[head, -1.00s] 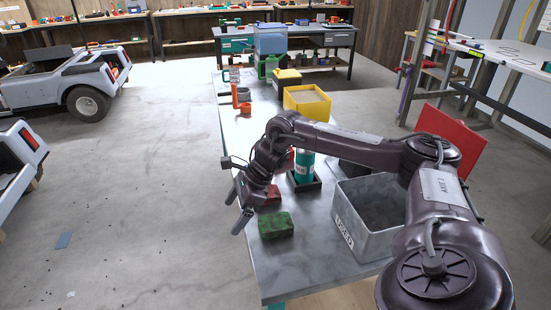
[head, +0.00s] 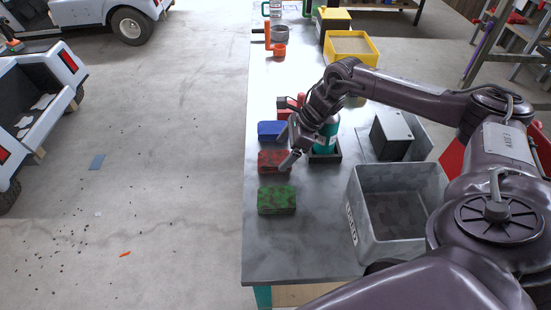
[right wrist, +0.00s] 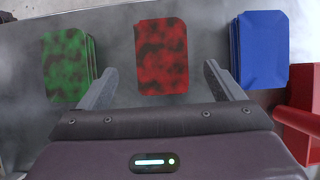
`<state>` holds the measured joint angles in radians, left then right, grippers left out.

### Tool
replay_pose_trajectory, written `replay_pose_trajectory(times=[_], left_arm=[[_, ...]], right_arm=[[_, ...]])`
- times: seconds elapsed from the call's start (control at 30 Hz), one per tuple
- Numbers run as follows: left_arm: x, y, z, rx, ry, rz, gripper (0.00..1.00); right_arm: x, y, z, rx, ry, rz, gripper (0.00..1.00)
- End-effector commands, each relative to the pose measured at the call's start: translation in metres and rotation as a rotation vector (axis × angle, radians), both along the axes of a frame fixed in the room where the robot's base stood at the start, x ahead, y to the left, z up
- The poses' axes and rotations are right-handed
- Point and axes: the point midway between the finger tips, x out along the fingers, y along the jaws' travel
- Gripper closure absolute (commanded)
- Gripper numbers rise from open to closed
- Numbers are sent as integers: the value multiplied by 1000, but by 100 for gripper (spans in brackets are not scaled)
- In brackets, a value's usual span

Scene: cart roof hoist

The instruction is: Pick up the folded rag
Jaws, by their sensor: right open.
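Three folded rags lie in a row along the left edge of the bench (head: 330,250): a green one with dark stains (head: 277,199), a red one with dark stains (head: 274,161) and a plain blue one (head: 271,130). My right gripper (head: 286,151) is open and empty at the red rag. In the right wrist view the red rag (right wrist: 161,56) shows between and beyond the two fingertips (right wrist: 160,76). There the green rag (right wrist: 66,66) lies to the left and the blue rag (right wrist: 261,48) to the right. My left gripper is out of view.
A grey bin marked USED (head: 393,238) stands right of the rags. A teal bottle (head: 327,136) stands in a dark holder close behind my gripper. A red object (head: 289,106) sits past the blue rag. A yellow box (head: 351,47) is farther back.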

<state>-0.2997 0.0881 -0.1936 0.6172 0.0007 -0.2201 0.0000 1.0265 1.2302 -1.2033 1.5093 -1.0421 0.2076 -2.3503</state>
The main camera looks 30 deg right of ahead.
Motion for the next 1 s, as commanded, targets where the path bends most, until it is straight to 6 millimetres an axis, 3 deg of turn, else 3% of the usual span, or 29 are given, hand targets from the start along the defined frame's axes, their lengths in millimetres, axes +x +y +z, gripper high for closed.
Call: replay_pose_trajectory(times=[0.23,0.53,0.9,1.0], left_arm=[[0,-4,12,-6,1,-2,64],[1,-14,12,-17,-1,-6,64],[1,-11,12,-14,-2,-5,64],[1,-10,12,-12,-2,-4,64]], right_arm=[[11,17,-28,0,2,1,13],[13,18,-34,-1,1,0,13],[13,18,-34,-1,1,0,60],[13,18,-34,0,0,0,61]])
